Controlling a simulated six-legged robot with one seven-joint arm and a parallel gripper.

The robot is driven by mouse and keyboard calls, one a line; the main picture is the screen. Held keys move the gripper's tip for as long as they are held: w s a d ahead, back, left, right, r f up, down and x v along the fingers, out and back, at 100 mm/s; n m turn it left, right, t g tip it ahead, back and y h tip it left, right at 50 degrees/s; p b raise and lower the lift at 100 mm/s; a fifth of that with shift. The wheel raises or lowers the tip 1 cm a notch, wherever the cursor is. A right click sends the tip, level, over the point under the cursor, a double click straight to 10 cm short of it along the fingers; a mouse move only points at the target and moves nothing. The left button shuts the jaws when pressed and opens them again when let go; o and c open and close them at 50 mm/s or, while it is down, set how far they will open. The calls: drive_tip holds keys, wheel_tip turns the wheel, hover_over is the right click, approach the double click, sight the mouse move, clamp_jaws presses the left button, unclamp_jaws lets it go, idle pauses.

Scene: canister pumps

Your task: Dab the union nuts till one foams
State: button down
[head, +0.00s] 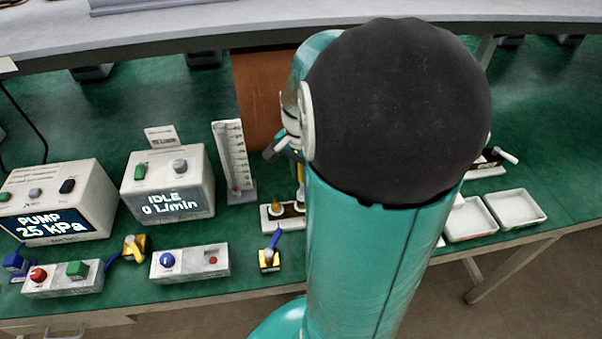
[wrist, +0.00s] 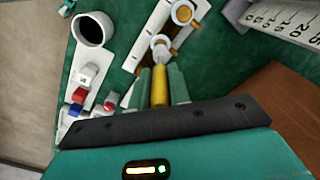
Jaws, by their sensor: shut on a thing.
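In the wrist view, my gripper (wrist: 160,85) is shut on a dabber with a yellow handle (wrist: 159,88), its pale tip pointing away from me. The tip is at or just over the nearer brass union nut (wrist: 172,43); I cannot tell whether it touches. In the head view, a brass fitting (head: 277,205) shows on the white base (head: 268,218). My arm hides most of my gripper and the rest there. No foam is clearly visible.
A white holder with a dark round opening (wrist: 91,31) and small coloured-capped items (wrist: 86,82) stand left in the wrist view. In the head view are a scaled flowmeter (head: 233,160), a pump box reading 25 kPa (head: 60,203), an idle box (head: 168,185) and white trays (head: 515,208).

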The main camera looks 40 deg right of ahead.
drive_tip(key=shift+r, duration=2.5)
